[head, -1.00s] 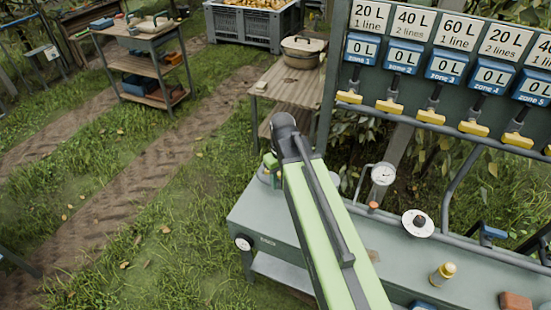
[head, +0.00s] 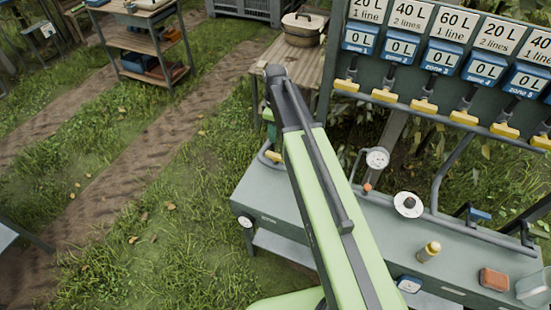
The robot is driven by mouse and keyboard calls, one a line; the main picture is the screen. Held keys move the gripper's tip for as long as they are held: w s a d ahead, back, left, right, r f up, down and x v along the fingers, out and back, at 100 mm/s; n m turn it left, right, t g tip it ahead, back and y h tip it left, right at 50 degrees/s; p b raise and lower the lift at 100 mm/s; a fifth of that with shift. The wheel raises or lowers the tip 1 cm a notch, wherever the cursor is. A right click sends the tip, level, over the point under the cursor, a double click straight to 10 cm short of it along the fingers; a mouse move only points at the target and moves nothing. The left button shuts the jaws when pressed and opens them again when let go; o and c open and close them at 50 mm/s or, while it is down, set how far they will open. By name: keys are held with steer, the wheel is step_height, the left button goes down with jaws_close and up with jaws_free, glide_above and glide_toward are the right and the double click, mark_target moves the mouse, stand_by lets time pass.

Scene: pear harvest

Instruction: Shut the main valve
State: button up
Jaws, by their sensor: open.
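A blue-handled lever (head: 480,214) sits on the pipework at the right of the bench; it may be the main valve, but no label shows. A white disc with a dark knob (head: 408,204) stands on the bench near the pipe. A round gauge (head: 377,159) is on the pipe left of it. My green arm reaches up from the bottom middle and covers part of the bench. Its far end bends away and down, and my gripper is hidden behind it. A small green and yellow part shows left of the arm, and I cannot tell what it is.
The grey bench (head: 300,213) holds a brass-coloured fitting (head: 428,251), a brown block (head: 493,279) and a clear container (head: 533,288). Above is a board with zone counters and several yellow handles (head: 424,106). A wooden table (head: 285,75) stands behind.

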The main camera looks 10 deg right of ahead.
mark_target(275, 155)
step_height(275, 155, down, 13)
steer(key=b, duration=1.1)
steer(key=shift+r, duration=0.3)
jaws_close()
